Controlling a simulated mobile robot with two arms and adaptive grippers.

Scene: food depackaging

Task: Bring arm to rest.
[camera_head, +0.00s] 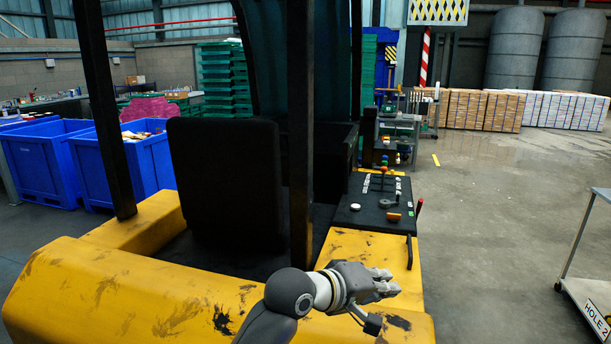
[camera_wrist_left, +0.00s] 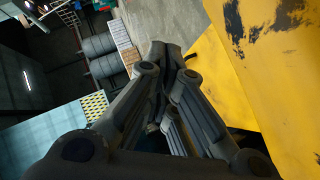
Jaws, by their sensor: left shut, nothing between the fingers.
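My left gripper (camera_head: 390,283) is over the yellow vehicle body (camera_head: 70,285) in the head view, pointing right, past the foot of a dark post (camera_head: 299,130). It is shut and empty. In the left wrist view its fingers (camera_wrist_left: 170,50) come together, with the yellow body (camera_wrist_left: 275,80) close at the right. I cannot tell whether the gripper touches the yellow surface. My right gripper is in neither view.
A black control panel (camera_head: 375,208) with levers lies just beyond my gripper. A black seat (camera_head: 226,170) is to its left. Blue bins (camera_head: 105,180) stand at the left, a cart (camera_head: 590,300) at the right. The floor (camera_head: 500,220) between vehicle and cart is clear.

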